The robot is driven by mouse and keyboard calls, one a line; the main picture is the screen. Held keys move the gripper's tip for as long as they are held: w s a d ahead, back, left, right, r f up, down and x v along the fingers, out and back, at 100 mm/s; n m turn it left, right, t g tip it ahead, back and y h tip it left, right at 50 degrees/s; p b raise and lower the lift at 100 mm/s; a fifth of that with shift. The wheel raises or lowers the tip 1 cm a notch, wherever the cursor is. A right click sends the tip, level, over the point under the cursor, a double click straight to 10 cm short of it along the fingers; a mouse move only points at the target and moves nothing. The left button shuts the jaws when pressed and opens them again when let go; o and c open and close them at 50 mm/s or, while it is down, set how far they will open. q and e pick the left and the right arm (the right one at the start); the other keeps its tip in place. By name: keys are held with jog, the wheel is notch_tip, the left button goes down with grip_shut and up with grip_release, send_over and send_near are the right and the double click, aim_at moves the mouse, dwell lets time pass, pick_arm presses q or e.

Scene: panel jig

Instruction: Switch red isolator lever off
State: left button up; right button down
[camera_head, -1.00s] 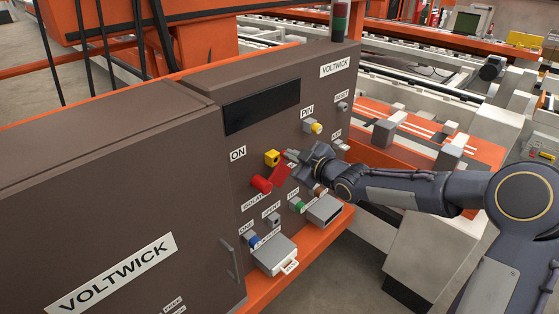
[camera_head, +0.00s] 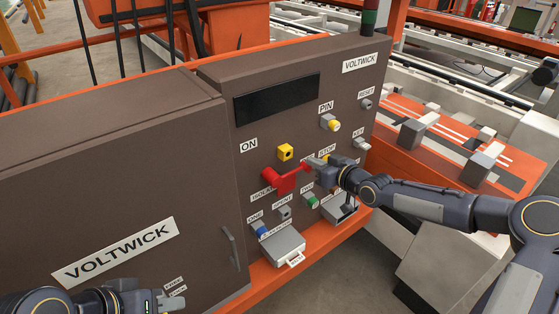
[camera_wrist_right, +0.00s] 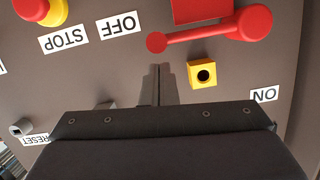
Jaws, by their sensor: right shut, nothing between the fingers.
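The red isolator lever (camera_head: 292,176) is on the brown panel, its arm pointing right, away from the ON label (camera_head: 248,145). In the right wrist view, which is upside down, the lever arm (camera_wrist_right: 200,34) ends in a round knob towards the OFF label (camera_wrist_right: 118,25). My right gripper (camera_head: 314,163) is at the knob end. In its wrist view the shut, empty fingertips (camera_wrist_right: 157,70) sit just beside the knob; contact cannot be told. My left gripper (camera_head: 165,299) is low at the left, in front of the cabinet; its jaws are unclear.
A yellow block with a hole (camera_head: 285,152) sits above the lever. A yellow pin knob (camera_head: 330,123) and a red-yellow stop button (camera_wrist_right: 42,8) are nearby. A grey box (camera_head: 283,246) and a cabinet handle (camera_head: 231,248) stick out below.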

pick_arm(q)
jog(key=shift+w+d+f, duration=0.15)
jog(key=shift+d+f, duration=0.05)
jog(key=shift+f, duration=0.15)
pick_arm(e)
jog(key=shift+d+f, duration=0.1)
jog(key=shift+f, duration=0.45)
jog(key=shift+f, duration=0.1)
